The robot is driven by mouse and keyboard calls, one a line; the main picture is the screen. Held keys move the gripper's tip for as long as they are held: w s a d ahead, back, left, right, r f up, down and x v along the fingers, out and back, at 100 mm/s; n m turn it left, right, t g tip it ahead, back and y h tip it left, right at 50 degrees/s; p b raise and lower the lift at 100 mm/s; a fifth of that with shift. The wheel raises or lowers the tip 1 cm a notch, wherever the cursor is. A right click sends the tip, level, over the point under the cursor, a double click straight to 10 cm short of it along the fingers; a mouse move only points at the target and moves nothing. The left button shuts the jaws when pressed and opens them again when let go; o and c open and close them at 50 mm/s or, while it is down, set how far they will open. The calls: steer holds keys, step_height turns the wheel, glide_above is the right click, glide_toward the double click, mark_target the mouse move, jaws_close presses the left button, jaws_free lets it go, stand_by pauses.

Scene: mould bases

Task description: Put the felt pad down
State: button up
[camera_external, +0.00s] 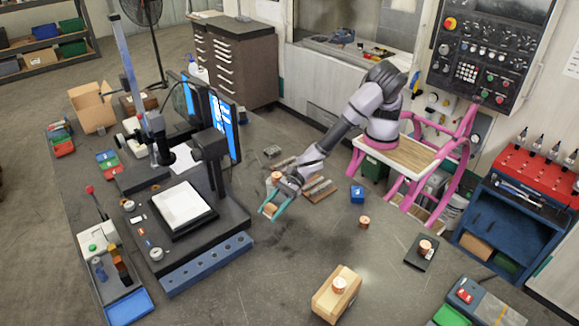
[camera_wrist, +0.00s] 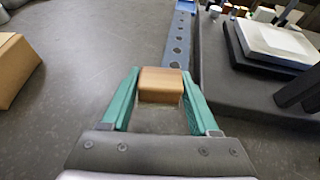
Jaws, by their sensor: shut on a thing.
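My gripper (camera_external: 270,207) has teal fingers and is shut on the felt pad, a small tan, block-like piece. In the wrist view the felt pad (camera_wrist: 160,84) sits between the two fingertips of my gripper (camera_wrist: 160,88), gripped on its left and right sides. In the external view the felt pad (camera_external: 271,211) is small at the fingertips, over the grey tabletop just right of the dark stand with the white plate. I cannot tell how high it is above the surface.
A blue rail with holes (camera_external: 206,266) lies left of my gripper, beside the white-topped stand (camera_external: 183,206). Grey surface between is clear.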

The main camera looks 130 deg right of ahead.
step_height(320, 180, up, 6)
steer(key=s+a+f+n+g+y, duration=0.1)
steer(key=a+n+y, duration=0.25)
steer(key=a, duration=1.05)
steer(key=n+g+y, duration=0.7)
steer(key=n, duration=0.1)
glide_above(416, 296)
step_height(416, 296, down, 10)
steer(key=shift+f, duration=0.1)
steer(key=shift+n, duration=0.25)
steer(key=shift+f, duration=2)
steer(key=shift+f, duration=0.15)
steer(key=o, duration=1.3)
steer(key=shift+o, duration=0.2)
